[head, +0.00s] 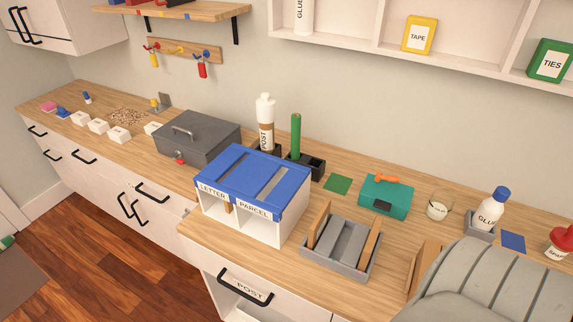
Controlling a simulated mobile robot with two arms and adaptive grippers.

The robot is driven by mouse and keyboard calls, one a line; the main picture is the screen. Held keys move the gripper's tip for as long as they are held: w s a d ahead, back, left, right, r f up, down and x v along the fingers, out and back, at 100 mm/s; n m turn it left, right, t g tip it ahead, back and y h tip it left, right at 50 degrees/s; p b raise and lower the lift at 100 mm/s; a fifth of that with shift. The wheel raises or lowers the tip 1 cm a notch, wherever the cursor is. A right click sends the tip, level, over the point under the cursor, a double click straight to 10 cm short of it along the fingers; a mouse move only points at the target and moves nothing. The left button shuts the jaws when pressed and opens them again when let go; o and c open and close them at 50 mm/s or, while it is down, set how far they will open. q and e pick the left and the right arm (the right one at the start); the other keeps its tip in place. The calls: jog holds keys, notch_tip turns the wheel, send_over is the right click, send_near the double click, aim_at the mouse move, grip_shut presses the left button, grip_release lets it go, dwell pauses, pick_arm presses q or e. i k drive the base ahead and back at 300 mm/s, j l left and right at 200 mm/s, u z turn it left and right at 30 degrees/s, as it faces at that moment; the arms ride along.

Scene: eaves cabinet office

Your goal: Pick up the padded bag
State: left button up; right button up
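I cannot pick out a padded bag with certainty. A brown, flat-sided item (424,266) stands near the lower right, partly hidden by a large grey ribbed shape (500,285). I cannot tell whether either is the bag, or whether the grey shape is part of me. Two thin tan pieces (370,251) stand upright in a grey rack (318,263) on the counter. A blue-topped white sorter (291,226) marked LETTER and PARCEL stands left of the rack, with a small brown piece visible in its LETTER side. Neither of my grippers is in view.
A grey lidded box (205,140), a teal box (384,198), a glass jar (438,207) and a glue bottle (488,210) stand along the wooden counter. A drawer marked POST (247,290) is below. White wall cubbies (475,45) hang above. Open floor lies at left.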

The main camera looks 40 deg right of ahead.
aim_at(369, 246)
jog(key=z, duration=1.95)
